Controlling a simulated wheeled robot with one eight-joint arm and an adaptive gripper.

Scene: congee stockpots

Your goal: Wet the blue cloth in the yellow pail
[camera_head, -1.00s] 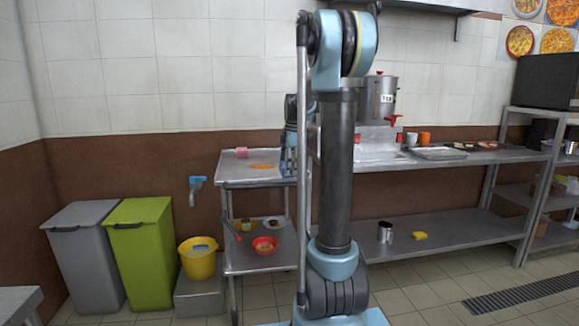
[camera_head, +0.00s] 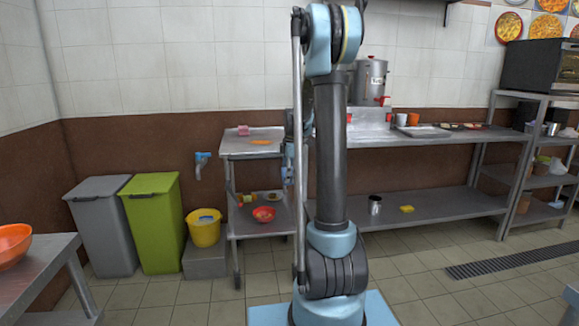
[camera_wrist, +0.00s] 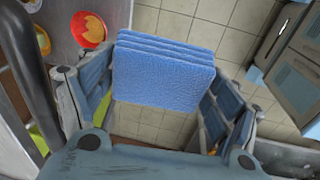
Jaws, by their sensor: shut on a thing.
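The blue cloth (camera_wrist: 162,72), folded in several layers, is between the fingers of my gripper (camera_wrist: 158,96) in the wrist view. My gripper is shut on it and holds it above the tiled floor. The yellow pail (camera_head: 204,229) stands upright on a low grey block in the head view, between the green bin and the steel trolley. In the head view my arm largely hides my gripper, and I cannot make out the cloth there.
A blue tap (camera_head: 201,163) is on the wall above the pail. A green bin (camera_head: 154,225) and a grey bin (camera_head: 103,227) stand left of it. The steel trolley (camera_head: 250,151) is to its right. A table with an orange bowl (camera_head: 13,245) is at the left. The front floor is clear.

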